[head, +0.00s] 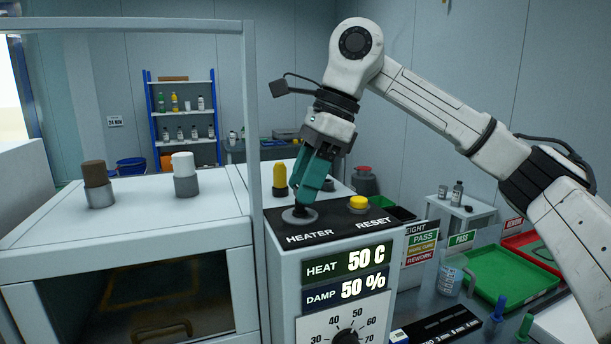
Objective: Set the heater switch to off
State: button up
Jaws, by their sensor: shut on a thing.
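The heater switch (300,215) stands on the black top plate of the control box, above the label HEATER. Its round grey base shows, but its lever is mostly hidden by my gripper (301,203). My gripper has teal fingers and reaches down from above, shut on the heater switch lever. I cannot tell which way the lever is tilted. The heat display (345,263) reads 50 C and the damp display (345,289) reads 50 %.
A yellow reset button (358,203) sits just right of the switch. A yellow-topped knob (280,178) stands behind it. A grey frame post (252,120) rises close on the left. A green tray (505,277) lies at the right.

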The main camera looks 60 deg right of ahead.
jog(key=shift+n, duration=0.6)
jog(key=o, duration=1)
jog(key=shift+d+g, duration=0.1)
jog(key=shift+g, duration=0.2)
jog(key=shift+o, duration=0.2)
jog(key=v, duration=1)
jog(key=shift+d+r, duration=0.15)
jog(key=shift+r, duration=0.2)
jog(key=shift+s, duration=0.1)
